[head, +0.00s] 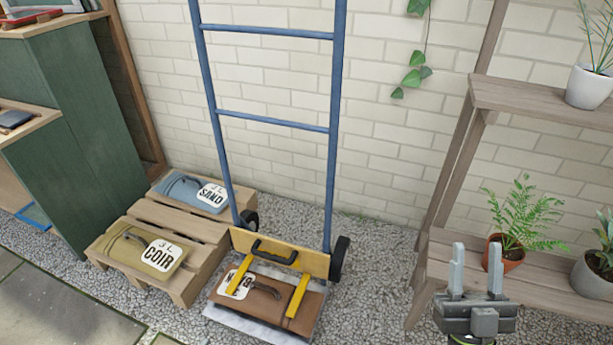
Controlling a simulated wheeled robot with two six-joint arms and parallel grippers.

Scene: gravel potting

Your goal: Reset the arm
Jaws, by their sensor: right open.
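My right gripper (476,270) is at the lower right of the head view, pointing up the picture, with its two grey fingers apart and nothing between them. It appears in front of the wooden plant shelf, and I cannot tell how far it is from the shelf. My left gripper is not in the head view.
A blue hand truck (274,123) stands against the white brick wall, a brown bag (262,300) at its base. A pallet (204,226) left of it bears a coir bag (140,250) and a sand bag (181,187). A potted fern (508,252) stands on the shelf (545,284).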

